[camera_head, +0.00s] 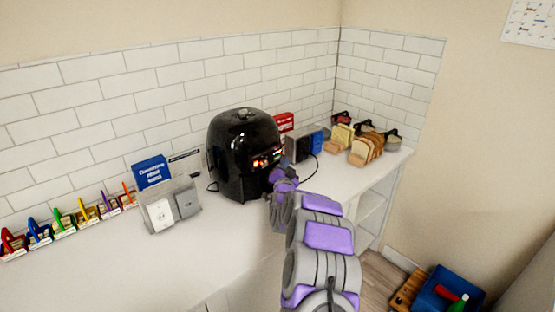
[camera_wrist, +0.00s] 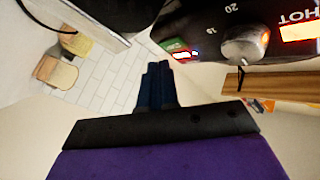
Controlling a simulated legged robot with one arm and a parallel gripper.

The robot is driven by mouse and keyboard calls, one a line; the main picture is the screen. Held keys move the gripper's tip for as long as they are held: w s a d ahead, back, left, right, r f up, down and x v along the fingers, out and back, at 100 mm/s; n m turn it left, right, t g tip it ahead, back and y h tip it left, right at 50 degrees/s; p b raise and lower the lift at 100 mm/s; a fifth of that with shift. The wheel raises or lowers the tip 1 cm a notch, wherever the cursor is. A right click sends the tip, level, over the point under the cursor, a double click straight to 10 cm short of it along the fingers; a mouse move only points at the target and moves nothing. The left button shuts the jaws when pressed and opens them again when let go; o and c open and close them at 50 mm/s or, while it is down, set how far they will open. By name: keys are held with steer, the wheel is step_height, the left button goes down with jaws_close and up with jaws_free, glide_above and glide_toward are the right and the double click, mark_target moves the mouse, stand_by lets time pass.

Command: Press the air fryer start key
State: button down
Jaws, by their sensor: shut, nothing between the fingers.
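The air fryer (camera_head: 228,155) is a glossy black rounded appliance standing upright on the white counter, with a lit orange-red panel on its front. In the wrist view its dark control face (camera_wrist: 215,22) fills the upper right, with a round knob (camera_wrist: 243,46), scale numbers and a lit HOT sign (camera_wrist: 298,22). A small green key (camera_wrist: 175,45) with a red and white lit mark beside it sits left of the knob; its label is unreadable. My gripper (camera_wrist: 158,70) is shut and empty, its fingertips just below and left of the green key, apparently apart from it.
A grey appliance (camera_head: 299,148) and bread slices (camera_head: 367,148) stand right of the fryer. A white-grey outlet box (camera_head: 160,215) and a blue box (camera_head: 151,172) are to the left, with several coloured items beyond. The front left counter (camera_head: 100,275) is clear.

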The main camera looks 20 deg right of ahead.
steer(key=s, duration=0.1)
steer(key=s+d, duration=0.1)
steer(key=s, duration=0.1)
steer(key=s+d, duration=0.1)
steer(key=shift+s, duration=0.25)
steer(key=shift+a, duration=0.1)
stand_by(1.3)
